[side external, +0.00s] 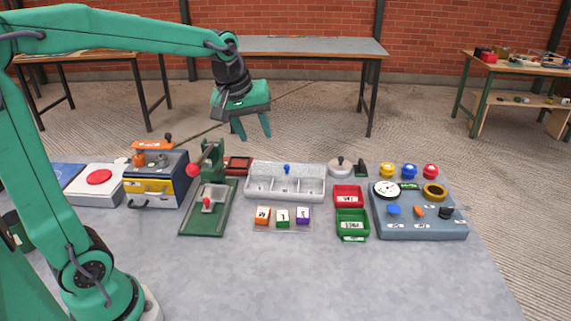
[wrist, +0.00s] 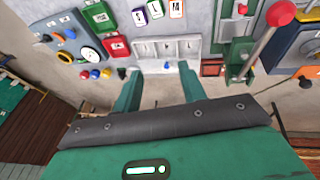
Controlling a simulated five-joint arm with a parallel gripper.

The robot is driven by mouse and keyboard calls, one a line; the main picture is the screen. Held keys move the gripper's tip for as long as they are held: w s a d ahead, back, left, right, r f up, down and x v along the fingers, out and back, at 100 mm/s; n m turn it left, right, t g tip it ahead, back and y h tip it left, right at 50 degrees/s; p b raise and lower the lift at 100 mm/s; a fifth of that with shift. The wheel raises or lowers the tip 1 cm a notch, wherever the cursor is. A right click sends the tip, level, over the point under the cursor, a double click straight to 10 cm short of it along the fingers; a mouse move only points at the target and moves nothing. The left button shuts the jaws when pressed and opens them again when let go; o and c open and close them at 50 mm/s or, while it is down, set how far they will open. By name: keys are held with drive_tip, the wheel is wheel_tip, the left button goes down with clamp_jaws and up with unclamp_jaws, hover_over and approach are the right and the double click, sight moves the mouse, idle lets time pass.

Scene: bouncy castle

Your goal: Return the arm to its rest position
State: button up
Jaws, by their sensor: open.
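My gripper (side external: 252,128) is a green two-finger gripper at the end of my green arm. In the side external view it hangs high over the far side of the grey table (side external: 290,265), fingers pointing down and apart. Its fingers are open and empty in the wrist view (wrist: 158,88). Beneath and beyond the fingertips is a pale three-compartment tray (side external: 285,181), which also shows in the wrist view (wrist: 166,52). My arm is stretched out from its base at the left front of the table.
A green lever press (side external: 208,195) stands left of the tray. A red bin (side external: 348,196), a green bin (side external: 352,224) and a blue-grey control panel (side external: 420,230) stand to the right. Lettered blocks (side external: 282,216) sit in front of the tray. The table's front is clear.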

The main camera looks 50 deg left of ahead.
drive_tip(key=s+d+f+m, duration=0.1)
drive_tip(key=s+m, duration=0.3)
drive_tip(key=s, duration=0.4)
drive_tip(key=s+d+f+m+t, duration=0.1)
drive_tip(key=s+d+m, duration=0.2)
drive_tip(key=s, duration=0.6)
drive_tip(key=shift+d+m+t, duration=0.3)
drive_tip(key=shift+m, duration=0.8)
